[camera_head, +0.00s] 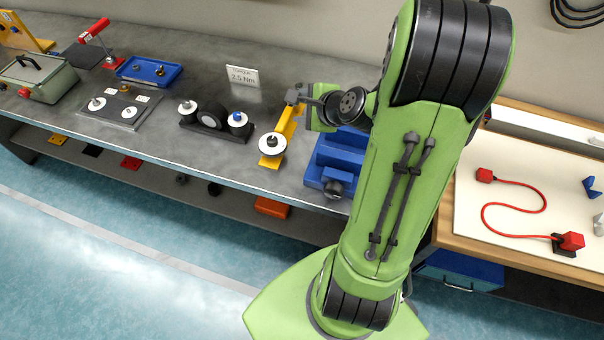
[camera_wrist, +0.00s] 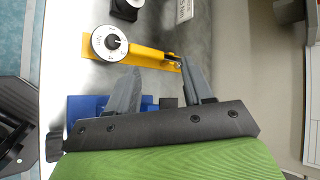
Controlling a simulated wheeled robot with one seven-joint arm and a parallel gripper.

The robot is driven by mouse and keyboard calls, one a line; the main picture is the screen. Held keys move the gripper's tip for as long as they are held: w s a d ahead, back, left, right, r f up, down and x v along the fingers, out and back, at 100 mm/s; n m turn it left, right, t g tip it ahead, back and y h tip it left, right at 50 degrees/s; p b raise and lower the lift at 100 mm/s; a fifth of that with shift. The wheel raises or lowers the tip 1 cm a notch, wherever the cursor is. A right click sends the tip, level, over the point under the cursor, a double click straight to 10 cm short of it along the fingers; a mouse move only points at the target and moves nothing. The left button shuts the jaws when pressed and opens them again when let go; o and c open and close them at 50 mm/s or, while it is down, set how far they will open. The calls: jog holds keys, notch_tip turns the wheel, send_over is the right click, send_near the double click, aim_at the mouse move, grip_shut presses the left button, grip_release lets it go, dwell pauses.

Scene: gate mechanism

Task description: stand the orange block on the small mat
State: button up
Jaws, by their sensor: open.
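An orange block (camera_head: 272,207) lies on the lower shelf under the grey bench, its long side level; the bench edge is just above it. Several small flat squares lie on that shelf farther left: a yellow one (camera_head: 58,140), a black one (camera_head: 92,150) and a red one (camera_head: 131,163). I cannot tell which is the small mat. My gripper (camera_head: 296,96) is over the bench, above and apart from the block. In the wrist view my gripper (camera_wrist: 160,67) is open, its fingers by the end of a yellow bar; contact is unclear. The block is not visible there.
The yellow bar fixture (camera_head: 283,135) with a white dial (camera_head: 272,144) stands beside a blue vise-like unit (camera_head: 335,160). A roller fixture (camera_head: 213,117) and a torque sign (camera_head: 242,76) are to the left. A cream board with a red cable (camera_head: 517,207) is at right. Floor before the shelf is clear.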

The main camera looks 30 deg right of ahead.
jog(key=s+a+r+n+g, duration=0.2)
jog(key=s+a+r+n, duration=0.15)
jog(key=a+n, duration=0.3)
jog(key=s+a+r+n+g, duration=0.1)
jog(key=s+a+r+n, duration=0.2)
jog(key=s+a+n, duration=0.3)
jog(key=s+a+r+n+g, duration=0.1)
jog(key=s+n, duration=0.4)
jog(key=s+a+r+n+g, duration=0.1)
jog(key=s+n, duration=0.4)
jog(key=s, duration=0.1)
jog(key=shift+s+a+r+h, duration=0.25)
jog(key=shift+s+r+h, duration=0.05)
jog(key=shift+r, duration=0.1)
